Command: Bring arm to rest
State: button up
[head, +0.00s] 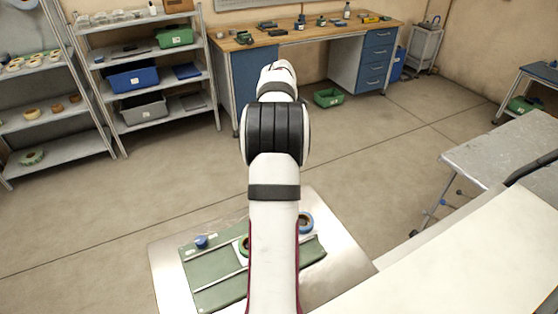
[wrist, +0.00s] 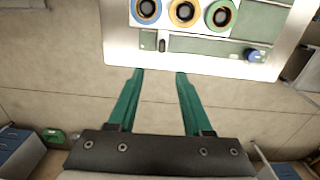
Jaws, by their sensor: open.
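My gripper (wrist: 160,72) is open and empty in the wrist view, its two green fingers spread apart over the floor just off the edge of the metal table (wrist: 125,55). In that view, a blue reel (wrist: 147,20), a yellow-orange reel (wrist: 172,22) and a green reel (wrist: 211,25) stand in a row on the table's green board. A small blue knob-like piece (wrist: 252,56) is near the board's corner. In the head view my arm covers the middle of the green board (head: 212,284), and the fingers do not show. The blue reel (head: 308,226) and green reel (head: 241,249) show partly beside my arm.
Shelves with tape rolls (head: 32,113) and bins (head: 133,79) stand at the left. A wooden workbench (head: 290,37) is at the back, with a green bin (head: 328,97) on the floor. A grey table (head: 510,150) is at the right. The floor between is clear.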

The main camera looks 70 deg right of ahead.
jog(key=shift+r, duration=0.3)
jog(key=shift+a, duration=0.1)
